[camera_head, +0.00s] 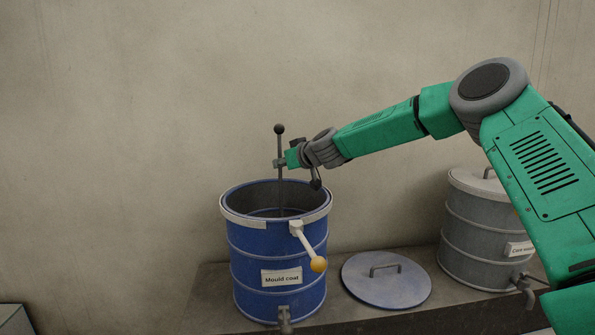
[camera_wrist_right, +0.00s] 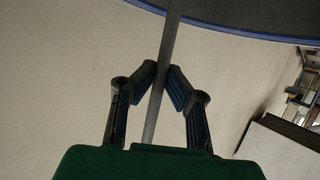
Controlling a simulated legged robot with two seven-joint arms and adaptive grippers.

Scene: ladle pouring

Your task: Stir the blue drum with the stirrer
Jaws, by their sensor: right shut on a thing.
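The blue drum (camera_head: 262,252), labelled "Mould coat", stands open on the grey bench. The stirrer (camera_head: 280,150) is a thin dark rod with a round black knob on top. It stands about upright with its lower part inside the drum, where its end is hidden. My right gripper (camera_head: 280,164) is above the drum's opening and shut on the stirrer's rod. In the right wrist view the two fingers (camera_wrist_right: 167,88) close on the rod (camera_wrist_right: 157,112) from both sides, and the drum's blue rim (camera_wrist_right: 240,32) shows at the top. My left gripper is not in view.
A white lever with a yellow knob (camera_head: 318,264) sticks out from the drum's front. The round lid (camera_head: 386,281) lies on the bench (camera_head: 208,290) to the right. A closed grey drum (camera_head: 470,235) stands farther right, partly behind my right arm.

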